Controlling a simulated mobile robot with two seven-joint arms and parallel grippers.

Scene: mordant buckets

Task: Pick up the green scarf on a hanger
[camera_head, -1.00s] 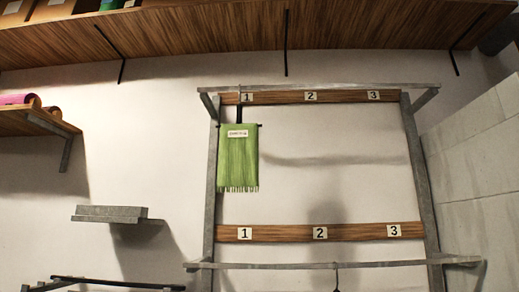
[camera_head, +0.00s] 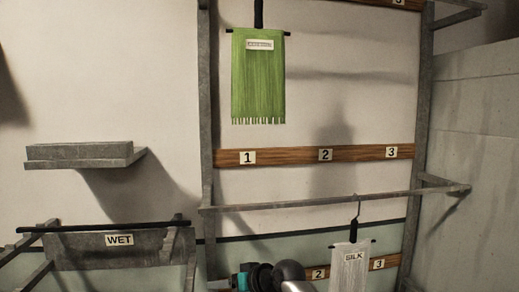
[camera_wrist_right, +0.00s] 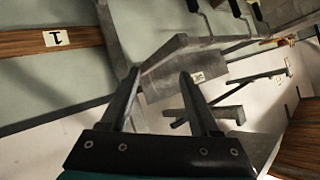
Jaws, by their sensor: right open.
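The green scarf (camera_head: 258,82) hangs flat from a dark hanger at the upper left of the rack in the head view, with a small white label near its top and a fringe at the bottom. The hanger's top runs out of the picture. My right gripper (camera_wrist_right: 158,75) is open and empty in the wrist view, its two dark fingers apart. In the head view only part of my right arm shows at the bottom, below the scarf and apart from it. My left gripper is not in view.
A white scarf labelled SILK (camera_head: 350,268) hangs from the lower rail (camera_head: 300,204). A numbered wooden strip (camera_head: 290,156) crosses the rack below the green scarf. A small grey shelf (camera_head: 80,153) and a WET-labelled rack (camera_head: 110,248) stand to the left. The wall around the scarf is clear.

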